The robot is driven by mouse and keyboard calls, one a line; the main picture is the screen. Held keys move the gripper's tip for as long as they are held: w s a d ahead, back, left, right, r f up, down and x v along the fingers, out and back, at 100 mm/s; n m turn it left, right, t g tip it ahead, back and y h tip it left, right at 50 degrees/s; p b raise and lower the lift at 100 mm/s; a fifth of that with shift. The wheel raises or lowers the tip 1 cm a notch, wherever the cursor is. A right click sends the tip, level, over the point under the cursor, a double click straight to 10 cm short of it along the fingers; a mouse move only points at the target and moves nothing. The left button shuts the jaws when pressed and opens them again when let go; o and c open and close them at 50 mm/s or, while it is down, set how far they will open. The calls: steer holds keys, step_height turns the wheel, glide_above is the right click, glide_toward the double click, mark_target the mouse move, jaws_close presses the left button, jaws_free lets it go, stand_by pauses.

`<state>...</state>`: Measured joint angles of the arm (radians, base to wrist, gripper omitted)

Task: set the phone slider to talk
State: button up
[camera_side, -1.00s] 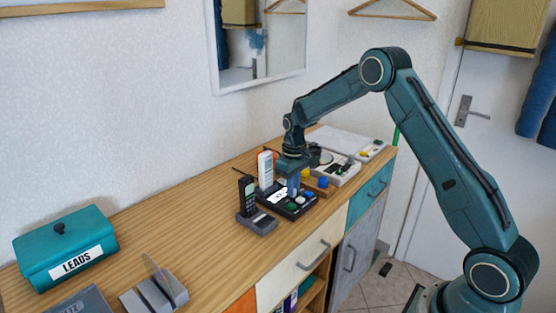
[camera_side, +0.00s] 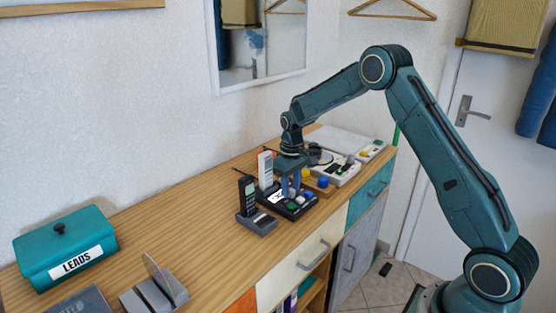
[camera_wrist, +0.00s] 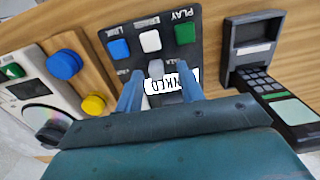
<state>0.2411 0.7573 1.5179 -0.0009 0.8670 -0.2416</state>
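A dark panel (camera_side: 300,211) sits on the wooden cabinet top, carrying coloured buttons and a white label. In the wrist view the panel (camera_wrist: 118,68) shows blue, white and green buttons and a small grey knob (camera_wrist: 155,69), which looks like the slider. Small markings near it are too small to read. My gripper (camera_side: 290,192) is over the panel, fingers down. In the wrist view my gripper (camera_wrist: 160,72) is open, its blue fingers either side of the grey knob with gaps visible. The white label (camera_wrist: 172,86) lies partly between them. I cannot tell their height above the panel.
A box with blue and yellow knobs (camera_wrist: 64,64) is close on the other side.

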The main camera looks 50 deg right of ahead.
mark_target(291, 190)
step_height(291, 190, up, 13)
stand_by(0.6)
steer(key=shift+r, duration=0.15)
steer(key=s+a+r+t, duration=0.1)
steer(key=s+a+r, duration=0.3)
steer(key=s+r, duration=0.3)
steer(key=s+a+r+t, duration=0.2)
steer(key=s+a+r, duration=0.25)
steer(key=s, duration=0.45)
steer(key=s+a+f+t, duration=0.1)
steer(key=s+a, duration=0.1)
steer(key=s, duration=0.6)
steer(key=s+a+f+t, duration=0.1)
steer(key=s+a+f, duration=0.1)
steer(key=s, duration=0.7)
steer(key=shift+s+t, duration=0.3)
